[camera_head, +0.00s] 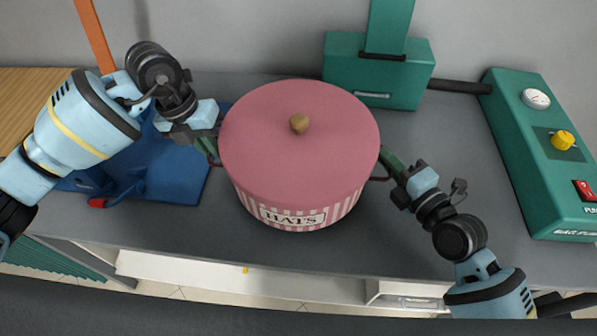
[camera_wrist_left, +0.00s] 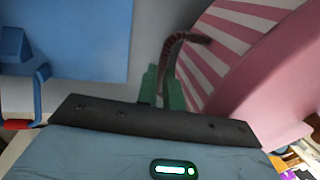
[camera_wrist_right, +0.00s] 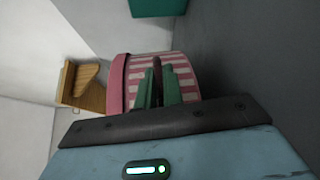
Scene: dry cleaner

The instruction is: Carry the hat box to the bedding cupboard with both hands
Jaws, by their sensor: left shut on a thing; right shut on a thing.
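The round hat box (camera_head: 300,205) has a pink lid with a wooden knob, pink-and-white striped sides and a "HATS" label. It is upright over the grey counter; I cannot tell whether it touches it. My left gripper (camera_head: 212,150) is shut on the handle at its left side. That handle, a dark curved loop, shows in the left wrist view (camera_wrist_left: 178,45). My right gripper (camera_head: 388,162) is shut on the handle at its right side. The striped box side also shows in the right wrist view (camera_wrist_right: 183,72). I cannot make out a bedding cupboard.
A green console (camera_head: 540,150) with a gauge and yellow knob stands at the right. Bare grey counter (camera_head: 450,130) lies between box and console.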

